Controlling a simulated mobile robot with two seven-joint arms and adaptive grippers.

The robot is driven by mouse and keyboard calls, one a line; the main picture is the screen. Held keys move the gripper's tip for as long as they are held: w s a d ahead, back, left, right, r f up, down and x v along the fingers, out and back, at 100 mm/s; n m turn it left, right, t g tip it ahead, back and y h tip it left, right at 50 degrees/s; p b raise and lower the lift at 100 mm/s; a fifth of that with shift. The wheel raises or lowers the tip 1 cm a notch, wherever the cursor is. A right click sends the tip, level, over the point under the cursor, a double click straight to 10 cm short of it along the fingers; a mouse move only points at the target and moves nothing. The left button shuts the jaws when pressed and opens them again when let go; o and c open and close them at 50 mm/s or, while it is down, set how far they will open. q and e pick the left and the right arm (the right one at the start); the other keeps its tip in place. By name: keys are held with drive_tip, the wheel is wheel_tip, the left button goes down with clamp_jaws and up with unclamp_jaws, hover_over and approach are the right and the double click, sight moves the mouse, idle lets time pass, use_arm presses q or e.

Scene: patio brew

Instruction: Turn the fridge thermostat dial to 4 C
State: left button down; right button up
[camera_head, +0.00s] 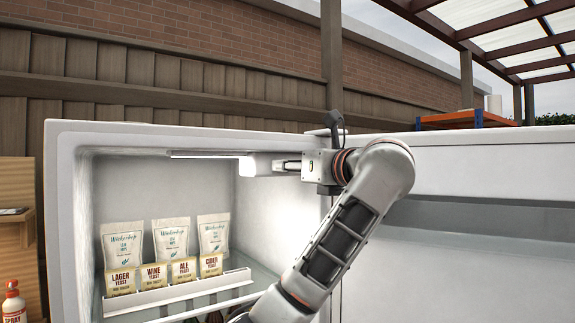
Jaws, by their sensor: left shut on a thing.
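The open white fridge (60,220) fills the lower left and middle of the head view. A white thermostat housing (257,165) hangs under the fridge ceiling at its right, beside a lit light strip. My left gripper (279,165) reaches in from the right at the fridge's upper right edge. Its fingers point left and are shut at the housing's right side, on the thermostat dial. The fingers hide the dial, and its marks and setting cannot be read. My right gripper is not in view.
Yeast packets (154,277) and white pouches (170,239) stand on a fridge shelf (190,292) below. The open fridge door (460,165) spans the right. A spray bottle (14,303) is at lower left. The space above the packets is clear.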

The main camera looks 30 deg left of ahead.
use_arm(q)
drive_tip(key=shift+m+p, duration=1.9)
drive_tip(key=shift+p, duration=0.2)
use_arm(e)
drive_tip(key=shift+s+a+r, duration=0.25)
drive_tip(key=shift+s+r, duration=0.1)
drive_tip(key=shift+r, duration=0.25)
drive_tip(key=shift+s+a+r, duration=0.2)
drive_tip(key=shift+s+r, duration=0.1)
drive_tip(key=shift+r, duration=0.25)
use_arm(q)
drive_tip(key=c, duration=1.8)
unclamp_jaws()
drive_tip(key=shift+c, duration=0.2)
drive_tip(key=shift+d, duration=0.1)
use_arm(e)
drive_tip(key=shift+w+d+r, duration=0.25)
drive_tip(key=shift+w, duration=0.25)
use_arm(q)
drive_tip(key=v, duration=0.7)
drive_tip(key=shift+d, duration=0.15)
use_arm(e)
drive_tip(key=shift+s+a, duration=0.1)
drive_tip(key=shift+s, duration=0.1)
